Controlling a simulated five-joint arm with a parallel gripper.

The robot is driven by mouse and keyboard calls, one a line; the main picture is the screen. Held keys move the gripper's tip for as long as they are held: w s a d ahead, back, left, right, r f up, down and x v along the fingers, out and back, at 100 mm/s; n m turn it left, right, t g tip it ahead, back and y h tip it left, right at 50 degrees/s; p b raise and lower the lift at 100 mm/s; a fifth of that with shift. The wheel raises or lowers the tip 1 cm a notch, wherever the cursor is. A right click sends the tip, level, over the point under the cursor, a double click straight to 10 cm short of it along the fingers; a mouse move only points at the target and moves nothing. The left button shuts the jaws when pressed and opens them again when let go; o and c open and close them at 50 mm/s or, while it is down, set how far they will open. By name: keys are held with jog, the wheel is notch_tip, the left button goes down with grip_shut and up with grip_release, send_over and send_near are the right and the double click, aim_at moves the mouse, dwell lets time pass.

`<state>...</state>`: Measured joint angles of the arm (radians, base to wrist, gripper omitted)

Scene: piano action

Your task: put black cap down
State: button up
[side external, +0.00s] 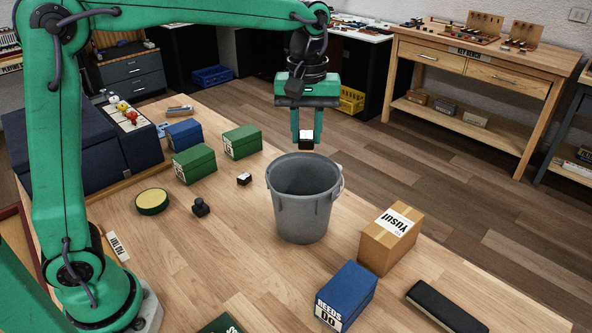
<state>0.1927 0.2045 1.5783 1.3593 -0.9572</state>
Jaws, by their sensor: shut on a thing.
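My gripper (306,132) points down, its two green fingers shut on a small black cap (306,141) with a white patch on it. The cap is held in the air and appears just above the far rim of the grey bucket (301,215). I cannot tell whether it is over the bucket's opening or behind it. The bucket stands upright on the wooden table, and the part of its inside that shows looks empty.
A cardboard box (389,238), blue box (346,296) and black case (446,307) stand right and front.

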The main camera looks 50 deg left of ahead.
aim_at(308, 133)
jog(key=shift+w+d+f, duration=0.1)
jog(key=shift+w+f, duration=0.1)
jog(key=shift+w, duration=0.05)
notch_tip(308, 133, down, 15)
jog(key=shift+r, duration=0.15)
dwell(1.1)
jog(key=shift+f, duration=0.65)
jog(key=o, duration=0.9)
jog(key=shift+o, duration=0.2)
jog(key=shift+r, duration=0.2)
notch_tip(308, 133, up, 13)
jog(key=shift+s, duration=0.1)
dwell(0.5)
